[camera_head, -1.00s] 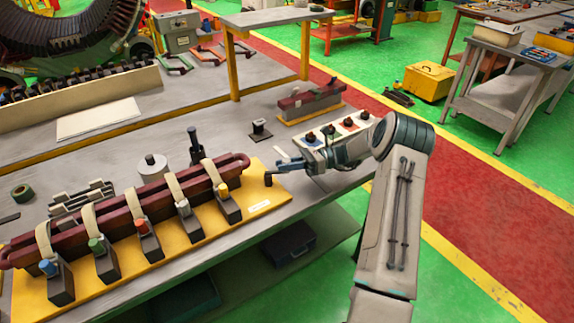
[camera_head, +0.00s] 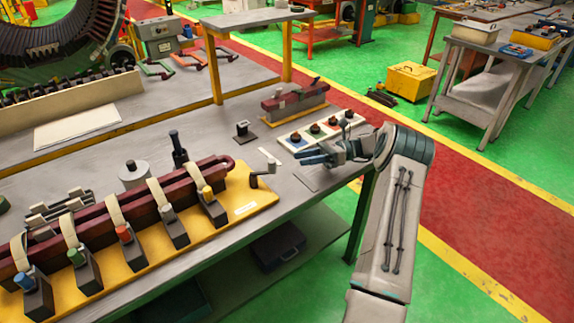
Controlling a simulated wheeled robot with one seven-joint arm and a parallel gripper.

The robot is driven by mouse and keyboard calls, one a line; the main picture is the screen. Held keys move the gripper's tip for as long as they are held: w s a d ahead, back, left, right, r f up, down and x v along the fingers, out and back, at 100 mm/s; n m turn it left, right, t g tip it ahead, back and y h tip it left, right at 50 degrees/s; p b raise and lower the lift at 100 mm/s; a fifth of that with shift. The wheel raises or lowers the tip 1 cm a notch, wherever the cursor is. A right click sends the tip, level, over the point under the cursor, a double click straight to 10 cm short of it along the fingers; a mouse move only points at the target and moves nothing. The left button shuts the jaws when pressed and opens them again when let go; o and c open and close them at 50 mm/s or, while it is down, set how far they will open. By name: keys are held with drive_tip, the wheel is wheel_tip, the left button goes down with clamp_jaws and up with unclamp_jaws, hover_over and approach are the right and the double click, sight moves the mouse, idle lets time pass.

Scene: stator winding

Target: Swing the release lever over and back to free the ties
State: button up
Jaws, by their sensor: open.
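The release lever (camera_head: 263,170), a small grey crank with a dark end, stands at the right end of the yellow board (camera_head: 246,197). Several cream ties (camera_head: 155,190) loop over the long dark red coil (camera_head: 108,205) on this board. Grey blocks with coloured caps stand along the coil's front. My gripper (camera_head: 304,157) is open and empty, to the right of the lever and apart from it in the picture. Its blue-grey fingers point left, above the table in front of the pad with round knobs. The lever's exact angle is too small to tell.
A pale pad with several round knobs (camera_head: 315,130) lies just behind my gripper. A second dark red coil piece (camera_head: 294,100) sits behind it. A dark upright tool (camera_head: 178,150) and a grey cylinder (camera_head: 134,173) stand behind the long coil. The table's front edge is close.

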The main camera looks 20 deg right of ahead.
drive_tip(key=shift+d, duration=1.65)
drive_tip(key=s+a+r+n+g+h, duration=0.1)
drive_tip(key=s+a+r+n+h, duration=0.35)
drive_tip(key=a, duration=0.35)
drive_tip(key=s+a+r+n+g+h, duration=0.2)
drive_tip(key=s+a+r+n+h, duration=0.25)
drive_tip(key=a, duration=0.35)
drive_tip(key=s+a+n+t+h, duration=0.1)
drive_tip(key=s+n+h, duration=0.3)
drive_tip(key=s, duration=0.7)
drive_tip(key=s+a+n+t+h, duration=0.1)
drive_tip(key=s+n+t+h, duration=0.3)
drive_tip(key=s+n, duration=0.4)
drive_tip(key=shift+s+r+n+h, duration=0.2)
drive_tip(key=shift+s+n+h, duration=0.25)
drive_tip(key=shift+s, duration=1.25)
drive_tip(key=shift+d, duration=0.1)
drive_tip(key=shift+c, duration=0.5)
